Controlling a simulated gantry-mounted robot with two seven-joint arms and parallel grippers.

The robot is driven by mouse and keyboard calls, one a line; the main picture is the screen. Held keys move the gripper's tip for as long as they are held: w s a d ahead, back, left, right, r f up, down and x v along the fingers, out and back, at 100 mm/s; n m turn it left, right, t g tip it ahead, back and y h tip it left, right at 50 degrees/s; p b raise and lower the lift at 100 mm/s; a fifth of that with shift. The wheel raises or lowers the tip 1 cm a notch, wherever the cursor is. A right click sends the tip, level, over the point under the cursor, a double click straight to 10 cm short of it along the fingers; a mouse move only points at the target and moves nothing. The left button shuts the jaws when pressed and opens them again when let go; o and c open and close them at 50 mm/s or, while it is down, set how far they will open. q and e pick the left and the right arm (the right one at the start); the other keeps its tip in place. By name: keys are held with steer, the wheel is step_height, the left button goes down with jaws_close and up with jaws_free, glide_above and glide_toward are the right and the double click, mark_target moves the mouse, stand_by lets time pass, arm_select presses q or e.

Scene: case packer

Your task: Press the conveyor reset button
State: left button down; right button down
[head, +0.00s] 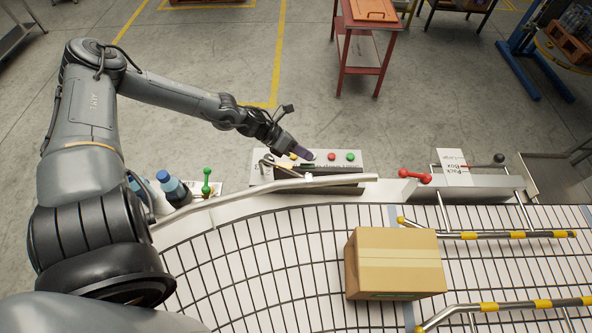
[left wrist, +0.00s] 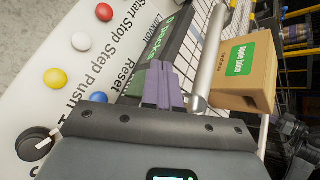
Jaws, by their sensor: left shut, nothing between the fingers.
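The control panel (head: 262,158) is a white sloped box beside the conveyor. In the left wrist view its face (left wrist: 45,45) carries a red button (left wrist: 104,12), a white button (left wrist: 81,41), a yellow button (left wrist: 55,78) and a black knob (left wrist: 36,145). A blue button (left wrist: 98,97) sits beside the printed word "Reset", close to my gripper body's edge. In the head view I cannot make out the blue button. My left gripper (head: 304,154) is over the panel. Its purple fingers (left wrist: 160,66) are shut and empty, to the right of the blue button. My right gripper is not in view.
A metal guide rail (head: 290,185) runs between the panel and the conveyor (head: 270,250). A cardboard box (head: 395,265) stands on the conveyor.

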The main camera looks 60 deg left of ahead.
arm_select(q)
steer(key=s+a+g, duration=0.1)
steer(key=a, duration=0.1)
steer(key=s+a+r+m+g, duration=0.1)
steer(key=s, duration=0.1)
steer(key=shift+a+r, duration=0.1)
steer(key=shift+a, duration=0.25)
step_height(320, 180, down, 7)
steer(key=b, duration=0.4)
steer(key=shift+b, duration=0.3)
steer(key=shift+w+f+b, duration=0.1)
steer(key=shift+f+b, duration=0.8)
steer(key=shift+b, duration=0.05)
stand_by(0.9)
